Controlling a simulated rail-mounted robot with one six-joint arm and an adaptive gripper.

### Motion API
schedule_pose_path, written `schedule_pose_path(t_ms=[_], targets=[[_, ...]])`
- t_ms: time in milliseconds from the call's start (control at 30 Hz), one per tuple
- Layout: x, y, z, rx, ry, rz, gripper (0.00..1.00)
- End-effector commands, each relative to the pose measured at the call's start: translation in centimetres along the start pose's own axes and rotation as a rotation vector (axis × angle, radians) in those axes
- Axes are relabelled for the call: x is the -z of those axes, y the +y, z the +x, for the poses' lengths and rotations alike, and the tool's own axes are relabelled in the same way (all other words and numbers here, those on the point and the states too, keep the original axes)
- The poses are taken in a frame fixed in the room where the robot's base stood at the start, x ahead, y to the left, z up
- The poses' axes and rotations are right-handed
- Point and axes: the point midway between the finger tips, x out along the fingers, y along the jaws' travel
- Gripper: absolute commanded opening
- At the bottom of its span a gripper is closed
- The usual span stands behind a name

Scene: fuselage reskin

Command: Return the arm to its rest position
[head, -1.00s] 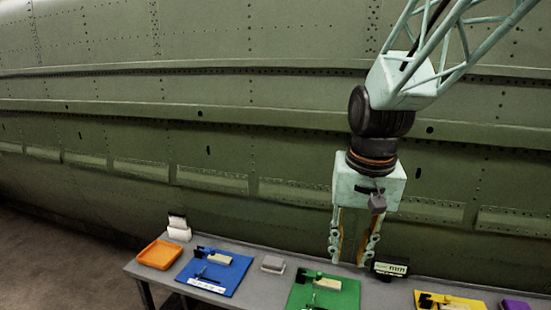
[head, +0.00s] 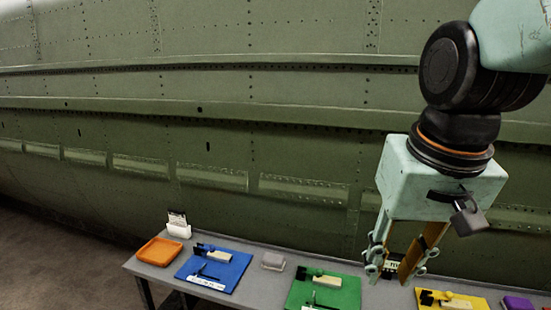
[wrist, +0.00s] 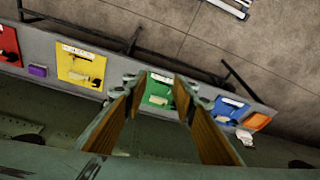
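My gripper (head: 394,272) hangs at the right of the head view, above the bench and nearer the camera. Its fingers, with brown inner pads, point down. In the wrist view my gripper (wrist: 160,92) shows its two fingers spread apart with nothing between them. The green mat on the bench shows beyond the gap. My arm comes in from the upper right of the head view.
The grey bench (head: 262,252) carries an orange tray (head: 159,251), a blue mat (head: 230,277), a green mat (head: 345,290), a yellow mat (head: 480,304) and a purple block (head: 517,303). A red mat (wrist: 8,45) shows in the wrist view. The green fuselage wall (head: 300,80) stands behind.

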Motion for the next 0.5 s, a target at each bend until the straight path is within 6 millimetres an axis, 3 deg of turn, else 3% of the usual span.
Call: schedule_pose_path(t_ms=[500], targets=[[-6.9, 1.6, -2.8, -0.002, 0.055, -0.046, 0.25]])
